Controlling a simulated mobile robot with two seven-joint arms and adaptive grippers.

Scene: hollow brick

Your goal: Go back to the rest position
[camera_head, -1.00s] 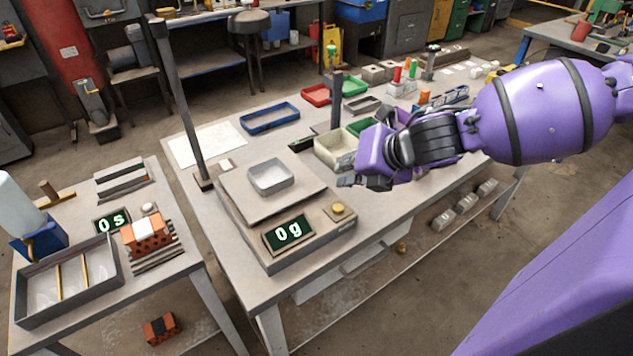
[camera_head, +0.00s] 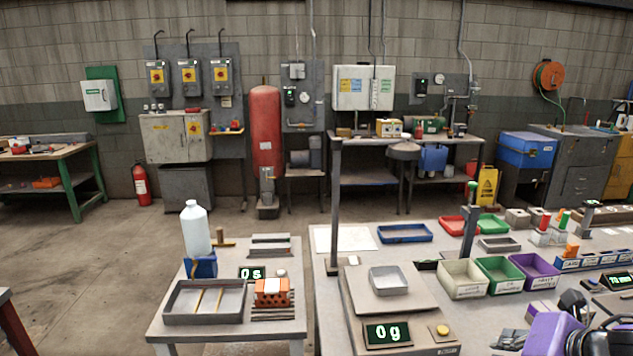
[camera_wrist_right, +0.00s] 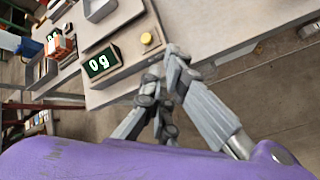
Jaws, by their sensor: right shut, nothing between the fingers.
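My right gripper (camera_head: 510,340) is partly in the head view at the bottom right, with the purple wrist beside it. In the right wrist view my right gripper (camera_wrist_right: 168,72) has its fingers together with nothing between them, near the table's front edge. My left gripper is in neither view. An orange hollow brick (camera_head: 270,294) with a white piece on top rests on the small left table, apart from my gripper. The scale (camera_head: 412,318) reads 0 g and carries a grey tray (camera_head: 389,279), which looks empty.
On the small table (camera_head: 160,327) are a tray (camera_head: 173,318) with two thin rods, a white bottle (camera_head: 195,228) and a timer (camera_head: 252,274) at 0 s. The main table holds a dark post (camera_head: 335,200) and cream, green and purple bins (camera_head: 534,286). Open floor (camera_head: 80,270) lies left.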

